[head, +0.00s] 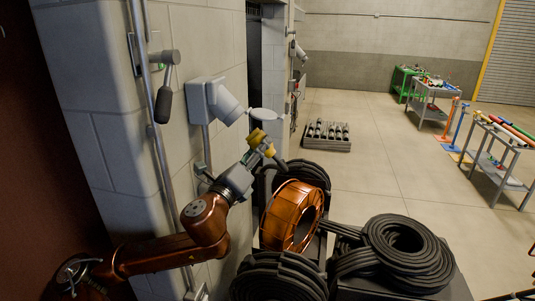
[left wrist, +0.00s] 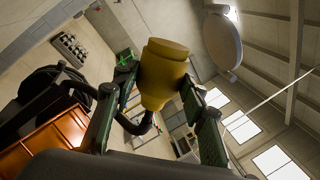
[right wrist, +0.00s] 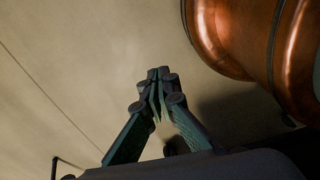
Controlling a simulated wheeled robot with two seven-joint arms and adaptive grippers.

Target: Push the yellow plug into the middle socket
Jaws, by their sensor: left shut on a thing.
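The yellow plug (head: 257,137) is in my left gripper (head: 250,158), tilted up toward the wall. In the left wrist view the yellow plug (left wrist: 163,72) sits between both fingers, with a dark cable bending away below it. A grey angled socket (head: 226,103) on the block wall is just above and left of the plug, apart from it. Its round pale lid (head: 265,114) stands open and also shows in the left wrist view (left wrist: 222,42). The socket's mouth is hidden from me. My right gripper (right wrist: 158,85) has its fingertips together, with nothing visible between them.
A copper-coloured reel (head: 291,215) and black cable coils (head: 398,244) stand below the plug. A metal pipe (head: 153,130) and a grey fitting with a dark hanging grip (head: 163,100) are on the wall at left. More fittings (head: 298,50) are farther along.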

